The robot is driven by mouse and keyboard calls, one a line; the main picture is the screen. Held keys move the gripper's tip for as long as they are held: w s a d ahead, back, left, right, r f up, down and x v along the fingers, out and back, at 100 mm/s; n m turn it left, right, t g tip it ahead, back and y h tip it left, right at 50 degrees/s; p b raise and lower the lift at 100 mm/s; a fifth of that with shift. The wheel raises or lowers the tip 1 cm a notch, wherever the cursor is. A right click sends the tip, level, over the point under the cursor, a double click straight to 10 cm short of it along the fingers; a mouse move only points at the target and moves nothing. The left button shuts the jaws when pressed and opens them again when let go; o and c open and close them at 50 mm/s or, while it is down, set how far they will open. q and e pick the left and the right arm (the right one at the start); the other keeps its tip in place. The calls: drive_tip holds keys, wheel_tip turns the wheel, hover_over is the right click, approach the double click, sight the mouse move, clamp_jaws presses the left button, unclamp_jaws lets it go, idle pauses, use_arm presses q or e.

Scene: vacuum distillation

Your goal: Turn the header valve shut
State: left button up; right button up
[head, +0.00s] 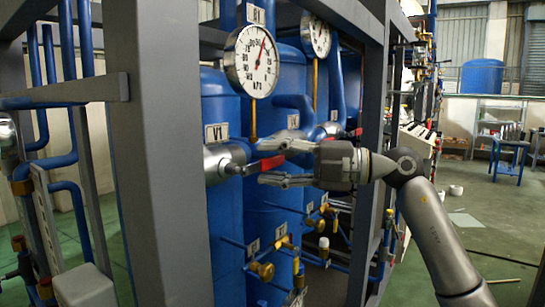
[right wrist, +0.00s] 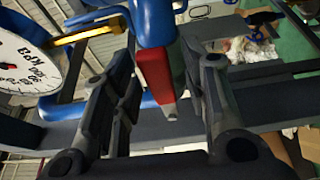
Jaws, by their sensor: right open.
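A red valve lever (head: 268,164) sits on a blue pipe fitting beside a silver cylinder under the V1 tag (head: 216,133). My right gripper (head: 264,165) reaches in from the right with its fingers open, one above and one below the lever. In the right wrist view, the red lever (right wrist: 154,75) shows between the two spread fingers of the gripper (right wrist: 165,88). The picture does not clearly show whether either finger touches it. A blue pipe (right wrist: 152,22) is behind the lever. My left gripper is not in view.
A round pressure gauge (head: 251,61) hangs above the lever, with a second gauge (head: 316,36) behind. Grey frame posts (head: 160,150) stand on both sides. Blue tanks (head: 222,105) lie behind. Brass valves (head: 262,270) are below. Green floor is open at right.

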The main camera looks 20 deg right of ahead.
drive_tip(key=shift+w+a, duration=0.1)
drive_tip(key=shift+a, duration=0.05)
clamp_jaws()
